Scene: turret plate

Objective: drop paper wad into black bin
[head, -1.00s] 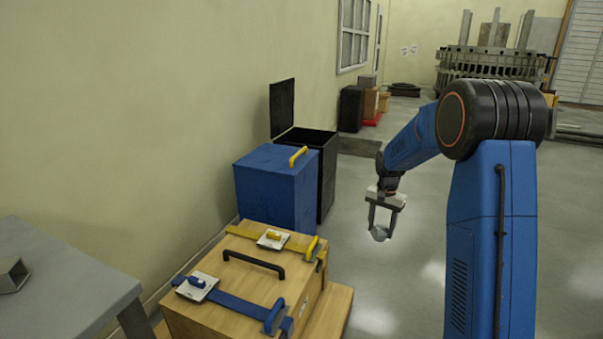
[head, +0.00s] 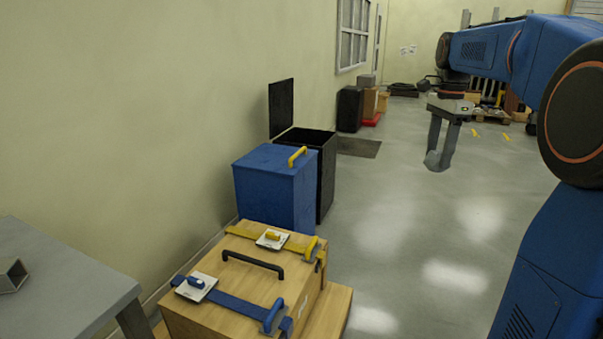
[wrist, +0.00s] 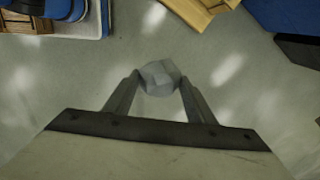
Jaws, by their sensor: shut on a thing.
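My gripper (head: 441,158) is shut on the paper wad (head: 436,161), a small crumpled grey-white lump at its fingertips. The wad (wrist: 160,75) also shows between the two fingers in the wrist view, with bare floor below it. The black bin (head: 325,178) stands by the wall behind the blue bin, left of my gripper in the head view. Its lid (head: 282,108) is raised and its top is open. The bottom of the bin's inside is hidden.
A blue bin (head: 270,190) with a yellow handle stands in front of the black bin. A wooden crate (head: 240,290) with straps is nearer. A grey table (head: 70,285) is at the lower left. The floor right of the bins is clear.

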